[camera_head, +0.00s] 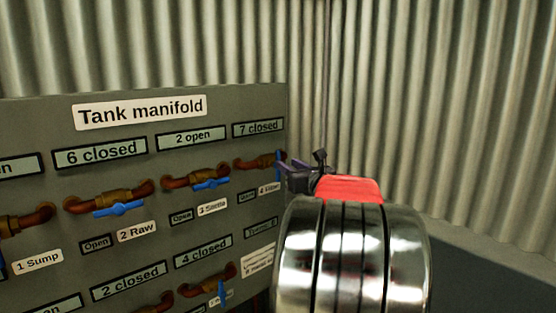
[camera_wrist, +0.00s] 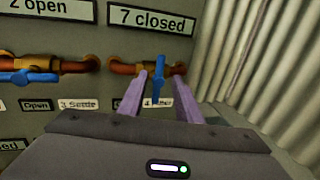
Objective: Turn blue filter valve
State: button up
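The filter valve has a blue handle (camera_wrist: 157,84) on a copper pipe with a brass body, at the right end of the upper row. The handle stands roughly vertical. A label (camera_wrist: 158,103), partly covered but reading like "4 Filter", is below it, and a "7 closed" plate (camera_wrist: 152,18) is above. In the head view the handle (camera_head: 279,160) shows at the panel's right edge. My gripper (camera_wrist: 160,77) is open, with one purple finger on each side of the handle and visible gaps. I cannot tell how deep the fingers reach. The gripper (camera_head: 284,161) also shows in the head view.
The grey "Tank manifold" panel (camera_head: 50,120) carries several similar valves; the Settle valve's blue handle (camera_wrist: 30,77) is horizontal, left of my gripper. A corrugated wall (camera_head: 470,100) stands close on the right.

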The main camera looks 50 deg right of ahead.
aim_at(278, 158)
jog(key=x, duration=0.8)
jog(key=shift+w, duration=0.2)
jog(key=shift+c, duration=0.3)
grip_shut()
